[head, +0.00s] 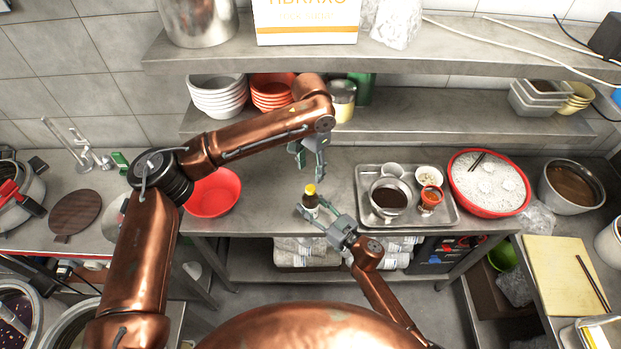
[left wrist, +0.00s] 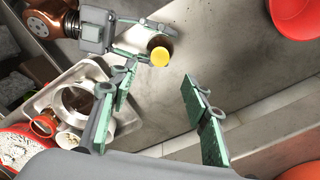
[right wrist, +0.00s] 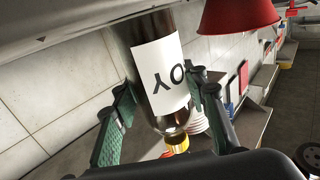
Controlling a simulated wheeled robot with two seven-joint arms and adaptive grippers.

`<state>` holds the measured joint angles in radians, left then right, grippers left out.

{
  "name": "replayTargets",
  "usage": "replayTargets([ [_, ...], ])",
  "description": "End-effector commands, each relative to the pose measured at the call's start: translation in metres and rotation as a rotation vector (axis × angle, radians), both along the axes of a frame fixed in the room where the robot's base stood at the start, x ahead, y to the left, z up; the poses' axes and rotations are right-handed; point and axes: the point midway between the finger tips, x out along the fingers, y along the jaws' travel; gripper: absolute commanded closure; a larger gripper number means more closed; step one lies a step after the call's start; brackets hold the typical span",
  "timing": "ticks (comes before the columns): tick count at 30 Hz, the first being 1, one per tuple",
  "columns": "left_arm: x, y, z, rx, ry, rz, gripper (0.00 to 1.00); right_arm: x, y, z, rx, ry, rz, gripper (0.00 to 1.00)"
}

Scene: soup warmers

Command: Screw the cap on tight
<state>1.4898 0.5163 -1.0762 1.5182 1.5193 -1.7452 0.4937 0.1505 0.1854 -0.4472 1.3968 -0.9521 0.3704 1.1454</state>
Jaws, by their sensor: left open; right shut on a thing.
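A small dark bottle with a yellow cap (head: 310,190) is near the counter's front edge in the head view. The right wrist view shows its white label (right wrist: 163,77), upside down, and the yellow cap (right wrist: 176,143) at the neck. How tightly the cap sits cannot be told. My right gripper (head: 318,212) is shut on the bottle's body from the front right. My left gripper (head: 308,150) is open and empty, behind and above the bottle, pointing down. In the left wrist view the cap (left wrist: 161,56) lies beyond the open left fingers (left wrist: 163,105), apart from them.
A red bowl (head: 214,193) stands left of the bottle. A metal tray (head: 447,213) with a pot and small bowls is to the right, beside a large red basin (head: 489,183). A shelf (head: 440,114) with stacked bowls runs behind. The counter between bowl and tray is mostly clear.

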Motion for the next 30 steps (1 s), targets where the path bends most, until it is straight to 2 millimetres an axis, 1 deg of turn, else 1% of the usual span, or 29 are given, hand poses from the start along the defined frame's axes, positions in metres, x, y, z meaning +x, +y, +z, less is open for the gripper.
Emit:
replayTargets([
  [1,0.000,0.000,0.009,-0.001,0.000,0.000,0.56,0.000,0.000,0.000,0.000,0.000,0.000,1.00],
  [6,0.000,0.000,0.028,0.000,0.000,0.000,0.56,0.000,0.000,0.000,0.000,0.000,0.000,1.00],
  [10,0.000,0.000,0.033,0.001,0.001,0.000,0.56,0.000,0.000,0.000,0.000,0.000,0.000,1.00],
  [17,0.000,0.000,0.033,0.000,0.001,0.000,0.56,0.000,0.000,0.000,0.000,0.000,0.000,1.00],
  [18,0.000,0.000,0.033,0.001,0.001,0.000,0.56,0.000,0.000,0.000,0.000,0.000,0.000,0.59],
  [26,0.000,0.000,0.033,0.001,0.001,0.000,0.56,0.000,0.000,0.000,0.000,0.000,0.000,0.41],
  [30,0.000,0.000,0.033,0.001,0.001,0.000,0.56,0.000,0.000,0.000,0.000,0.000,0.000,0.40],
])
